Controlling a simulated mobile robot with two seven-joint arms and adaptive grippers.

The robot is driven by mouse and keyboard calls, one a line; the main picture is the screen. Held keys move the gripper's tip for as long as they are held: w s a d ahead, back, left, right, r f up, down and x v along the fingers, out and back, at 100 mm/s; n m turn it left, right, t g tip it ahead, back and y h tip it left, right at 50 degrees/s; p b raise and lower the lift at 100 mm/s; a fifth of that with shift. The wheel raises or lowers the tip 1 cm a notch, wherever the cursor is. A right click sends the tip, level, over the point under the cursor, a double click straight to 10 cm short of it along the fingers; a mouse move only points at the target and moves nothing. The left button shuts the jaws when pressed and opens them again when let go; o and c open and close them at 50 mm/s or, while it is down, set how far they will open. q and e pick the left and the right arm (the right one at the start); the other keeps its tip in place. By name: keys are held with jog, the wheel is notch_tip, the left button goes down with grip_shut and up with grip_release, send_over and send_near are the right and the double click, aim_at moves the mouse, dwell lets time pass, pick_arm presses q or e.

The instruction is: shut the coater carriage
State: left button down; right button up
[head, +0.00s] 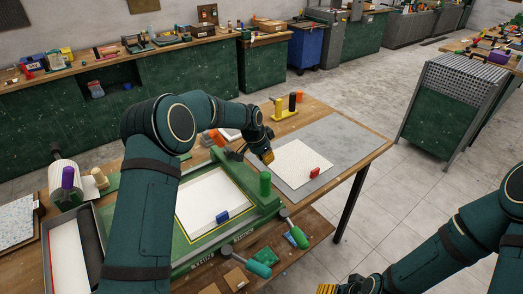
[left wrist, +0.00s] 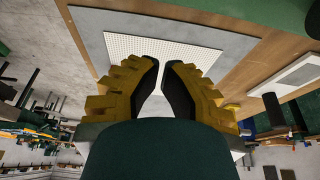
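A green flat-bed machine (head: 190,254) with lettering on its front edge stands on the bench, with a white yellow-edged panel (head: 205,200) inside. A green bar with an upright green handle (head: 265,184) is at its right end; I take this for the coater carriage, but my left arm hides part of the machine. My left gripper (head: 264,155) hangs past the bar, beside the white dotted sheet (head: 298,164). In the left wrist view its fingertips (left wrist: 161,64) are nearly together, with nothing seen between them. My right gripper (head: 328,289) is mostly cut off at the bottom edge.
Teal-handled tools (head: 294,230) stick out at the machine's front right. A yellow holder (head: 284,114) with pegs stands behind.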

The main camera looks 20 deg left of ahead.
aim_at(241, 165)
pick_arm(q)
jog(key=f, duration=0.3)
jog(key=shift+w+f, duration=0.1)
jog(key=shift+w, duration=0.1)
jog(key=shift+s+a+p, duration=0.2)
jog(key=shift+s+a, duration=0.25)
jog(key=shift+s, duration=0.2)
jog(key=shift+s+a+p, duration=0.15)
jog(key=shift+s+a, duration=0.3)
jog(key=shift+s, duration=0.2)
pick_arm(e)
jog(key=shift+r, duration=0.45)
